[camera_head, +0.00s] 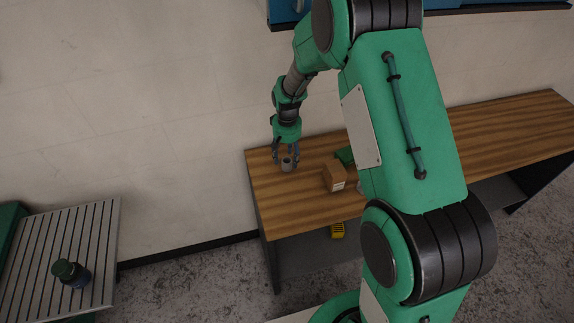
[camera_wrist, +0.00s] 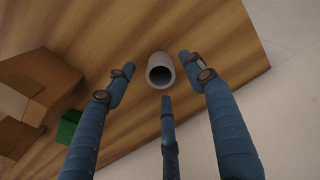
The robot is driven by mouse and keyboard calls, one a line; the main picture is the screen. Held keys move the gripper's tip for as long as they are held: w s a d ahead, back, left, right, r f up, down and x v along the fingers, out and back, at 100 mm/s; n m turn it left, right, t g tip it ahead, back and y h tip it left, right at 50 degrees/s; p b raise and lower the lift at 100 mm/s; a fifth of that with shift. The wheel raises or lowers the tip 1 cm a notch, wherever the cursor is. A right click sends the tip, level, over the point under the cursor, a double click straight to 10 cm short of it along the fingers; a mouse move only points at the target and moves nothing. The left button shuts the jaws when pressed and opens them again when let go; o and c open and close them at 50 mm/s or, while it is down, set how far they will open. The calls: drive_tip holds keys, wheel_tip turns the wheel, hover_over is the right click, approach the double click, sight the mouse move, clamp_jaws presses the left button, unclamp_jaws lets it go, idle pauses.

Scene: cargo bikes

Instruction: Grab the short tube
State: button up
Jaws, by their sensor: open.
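The short tube (camera_wrist: 160,71) is a small grey hollow cylinder on the wooden tabletop (camera_wrist: 206,40). In the wrist view I look partly into its dark open end. My gripper (camera_wrist: 154,82) is open, with its three blue fingers spread around the near side of the tube; I see no finger pressed on it. In the head view the tube (camera_head: 288,164) stands near the left end of the wooden table (camera_head: 275,205), with my gripper (camera_head: 287,152) just above and around it, fingers pointing down.
A cardboard box (camera_head: 335,176) stands right of the tube, with a green object (camera_head: 345,156) beside it. A slatted surface (camera_head: 100,235) at left holds a dark round object (camera_head: 70,272). The wall is behind the table.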

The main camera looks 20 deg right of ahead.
drive_tip(key=shift+f, duration=1.3)
drive_tip(key=shift+c, duration=0.2)
clamp_jaws()
drive_tip(key=shift+r, duration=0.1)
drive_tip(key=shift+r, duration=0.75)
wheel_tip(320, 180, up, 2)
drive_tip(key=shift+r, duration=0.15)
drive_tip(key=s, duration=1)
drive_tip(key=s+r, duration=0.1)
drive_tip(key=s, duration=0.5)
drive_tip(key=shift+p, duration=0.35)
